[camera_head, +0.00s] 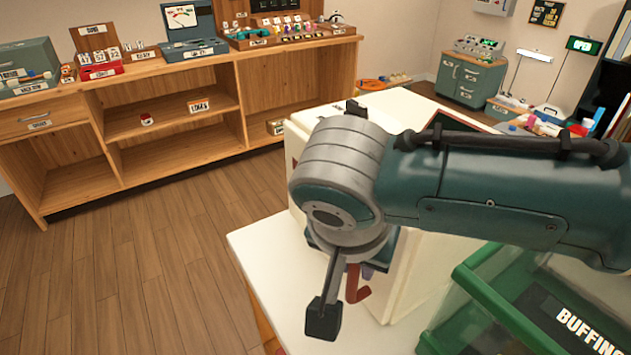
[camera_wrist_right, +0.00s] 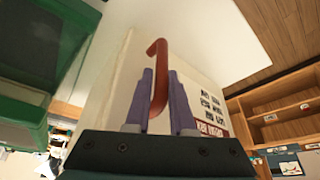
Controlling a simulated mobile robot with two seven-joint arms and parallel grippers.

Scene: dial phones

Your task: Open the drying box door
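The drying box is a cream-white box (camera_head: 410,280) on a white-topped table, largely hidden behind my right arm in the head view. My right gripper (camera_head: 362,270) is at the handle. Its purple fingers (camera_wrist_right: 160,100) lie close on either side of the red bar and look closed on it. The door looks closed, though its edges are mostly hidden. My left gripper is out of view.
A green-rimmed clear bin (camera_head: 490,310) labelled "BUFFING" stands right of the box. The white tabletop (camera_head: 275,255) is bare at the left of the box. A wooden shelf unit (camera_head: 170,130) with small items stands across open floor. A grey-green cabinet (camera_head: 468,80) stands at the back.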

